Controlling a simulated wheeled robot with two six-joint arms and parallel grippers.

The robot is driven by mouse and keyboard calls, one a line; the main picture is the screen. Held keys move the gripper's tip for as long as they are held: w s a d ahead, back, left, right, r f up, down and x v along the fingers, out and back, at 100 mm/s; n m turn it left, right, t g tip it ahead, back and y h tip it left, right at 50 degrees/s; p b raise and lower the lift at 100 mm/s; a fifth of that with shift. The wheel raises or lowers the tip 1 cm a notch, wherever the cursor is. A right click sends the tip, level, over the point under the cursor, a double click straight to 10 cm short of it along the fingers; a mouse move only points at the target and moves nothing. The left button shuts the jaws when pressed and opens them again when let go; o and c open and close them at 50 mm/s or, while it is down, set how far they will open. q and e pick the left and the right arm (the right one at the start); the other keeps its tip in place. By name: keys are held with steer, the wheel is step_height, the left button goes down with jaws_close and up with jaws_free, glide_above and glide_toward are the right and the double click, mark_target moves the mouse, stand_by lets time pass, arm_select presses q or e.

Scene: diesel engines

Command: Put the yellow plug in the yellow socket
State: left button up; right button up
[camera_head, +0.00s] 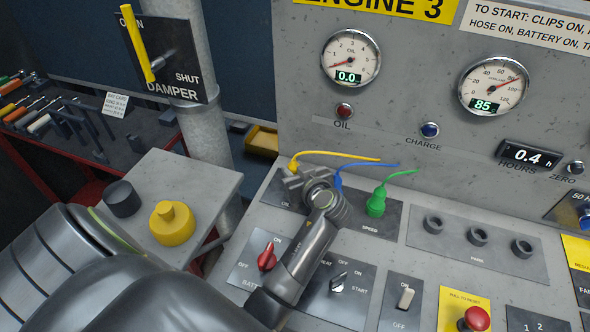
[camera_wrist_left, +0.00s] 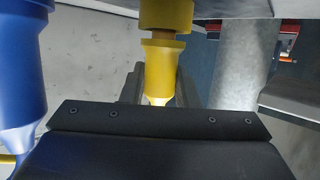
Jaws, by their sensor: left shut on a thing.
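My left gripper (camera_head: 292,181) is over the upper left of the sloped panel, shut on the yellow plug (camera_head: 294,165), whose yellow cable trails right. In the left wrist view the yellow plug (camera_wrist_left: 165,68) sits between the fingers. A short brownish section shows between it and a yellow collar (camera_wrist_left: 165,12), which looks like the yellow socket. The two are lined up, but I cannot tell how deep the plug sits. In the head view the gripper hides the socket. My right gripper is not in view.
A blue plug (camera_wrist_left: 20,65) is close beside the gripper. A green plug (camera_head: 376,204) stands upright to the right, above the SPEED label. A red switch (camera_head: 267,258) and a start switch (camera_head: 338,283) are below. A yellow knob-like piece (camera_head: 172,223) stands on the side shelf.

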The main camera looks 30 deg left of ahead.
arm_select(q)
steer(key=shift+f, duration=0.3)
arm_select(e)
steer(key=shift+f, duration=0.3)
arm_select(q)
steer(key=o, duration=1.1)
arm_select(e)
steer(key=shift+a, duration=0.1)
arm_select(q)
steer(key=shift+r, duration=0.1)
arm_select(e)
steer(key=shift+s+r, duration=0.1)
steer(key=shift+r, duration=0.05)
